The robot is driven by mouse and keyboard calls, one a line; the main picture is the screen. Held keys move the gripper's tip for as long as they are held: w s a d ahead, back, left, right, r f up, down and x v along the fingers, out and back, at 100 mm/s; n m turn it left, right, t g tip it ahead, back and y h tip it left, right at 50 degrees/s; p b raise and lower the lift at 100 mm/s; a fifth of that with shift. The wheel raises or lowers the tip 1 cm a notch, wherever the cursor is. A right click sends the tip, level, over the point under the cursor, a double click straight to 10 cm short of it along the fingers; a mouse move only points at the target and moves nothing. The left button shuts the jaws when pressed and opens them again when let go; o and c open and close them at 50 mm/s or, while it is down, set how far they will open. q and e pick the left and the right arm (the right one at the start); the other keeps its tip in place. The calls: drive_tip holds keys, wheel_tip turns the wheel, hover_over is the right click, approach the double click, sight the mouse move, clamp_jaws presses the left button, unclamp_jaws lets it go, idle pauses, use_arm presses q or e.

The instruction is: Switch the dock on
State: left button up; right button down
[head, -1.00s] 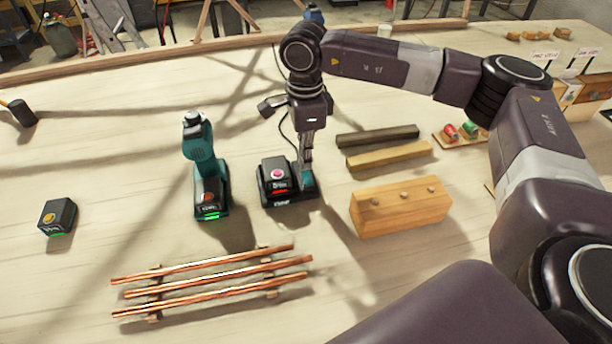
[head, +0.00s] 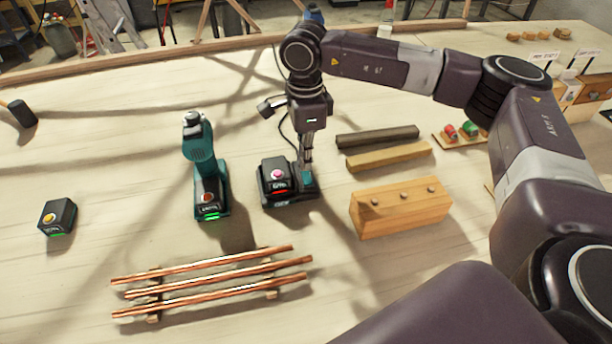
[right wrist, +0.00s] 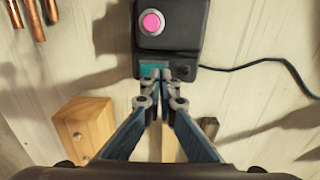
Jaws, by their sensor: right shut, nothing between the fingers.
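The dock (head: 292,198) is a black charger on the table with a cable running from its back. A battery (head: 276,178) with a pink button and a red light strip sits in it. A teal patch (right wrist: 152,67) on the dock's top, beside the battery, shows in the right wrist view, partly hidden by my fingers. My right gripper (head: 307,170) points down over this end of the dock. Its fingers are shut and empty, with the tips (right wrist: 158,75) at or just above the teal patch; I cannot tell whether they touch. My left gripper is not in view.
A loose battery (head: 57,216) lies far left. Copper rods (head: 210,282) rest on supports in front. A wooden block (head: 400,208) and two laths (head: 388,154) lie to the right.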

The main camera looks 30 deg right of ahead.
sight(306, 173)
drive_tip(key=shift+f+b, duration=0.9)
drive_tip(key=shift+f, duration=0.25)
idle(0.4)
drive_tip(key=shift+r+p, duration=2)
drive_tip(key=shift+r, duration=1.55)
